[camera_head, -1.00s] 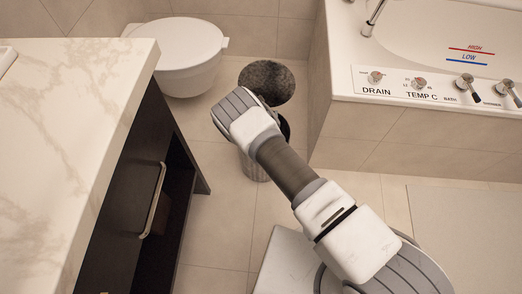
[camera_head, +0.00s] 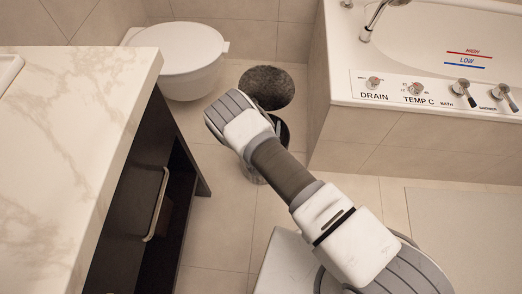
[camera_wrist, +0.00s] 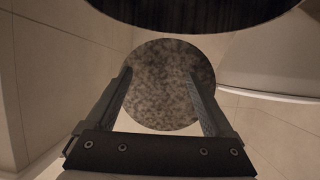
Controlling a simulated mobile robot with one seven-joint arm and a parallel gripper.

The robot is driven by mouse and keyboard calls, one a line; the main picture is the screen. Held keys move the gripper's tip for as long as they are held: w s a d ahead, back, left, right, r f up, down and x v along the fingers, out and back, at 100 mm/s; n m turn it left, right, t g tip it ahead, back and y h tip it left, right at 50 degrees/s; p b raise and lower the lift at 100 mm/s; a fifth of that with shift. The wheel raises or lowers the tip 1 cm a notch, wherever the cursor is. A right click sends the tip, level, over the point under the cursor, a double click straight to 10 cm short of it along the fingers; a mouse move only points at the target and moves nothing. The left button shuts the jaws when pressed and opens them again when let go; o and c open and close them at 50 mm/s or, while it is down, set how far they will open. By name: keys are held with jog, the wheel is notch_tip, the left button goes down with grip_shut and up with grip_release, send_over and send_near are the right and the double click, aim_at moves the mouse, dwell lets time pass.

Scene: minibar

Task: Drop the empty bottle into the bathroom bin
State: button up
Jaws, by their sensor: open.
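The bathroom bin (camera_head: 250,171) stands on the floor between the toilet and the tub, mostly hidden behind my arm in the head view. Its round, mottled grey lid (camera_head: 267,88) is raised at the back. In the wrist view, my gripper (camera_wrist: 160,75) is open, with a finger on each side and nothing held between them. The mottled disc of the lid (camera_wrist: 165,100) shows behind and between the fingers. I cannot make out the empty bottle in any view. The inside of the bin is mostly hidden by my arm.
A marble-topped counter (camera_head: 75,150) with a dark cabinet (camera_head: 130,225) is on the left. The white toilet (camera_head: 175,55) is behind the bin. The tub (camera_head: 400,140) stands to the right. Tiled floor is clear between cabinet and bin.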

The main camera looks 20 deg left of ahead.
jog(key=p+v, duration=0.3)
jog(key=v, duration=1)
jog(key=shift+p, duration=0.3)
jog(key=shift+w, duration=0.1)
